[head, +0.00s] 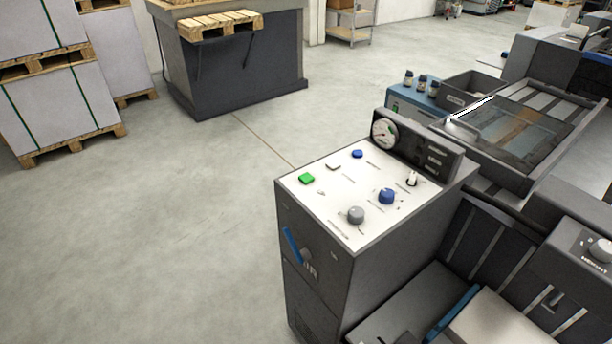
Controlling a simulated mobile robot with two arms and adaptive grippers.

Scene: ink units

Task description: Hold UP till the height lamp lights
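A control cabinet stands in the middle with a white sloping panel (345,222) on top. The panel carries a green button (307,178), a pale button (333,166), a blue button (357,154), a grey knob (355,215), a blue knob (386,196) and a toggle switch (412,179). Their labels are too small to read, so I cannot tell which control is UP. I cannot pick out a lit height lamp. At the right edge a light knob (601,250) sits above small, unclear lettering. Neither of my grippers is in view.
A round gauge (384,133) stands at the panel's back. A blue lever (292,246) is on the cabinet's front. Dark press units fill the right side. Stacked pallets (62,118) stand at the left. The floor (190,220) left of the cabinet is clear.

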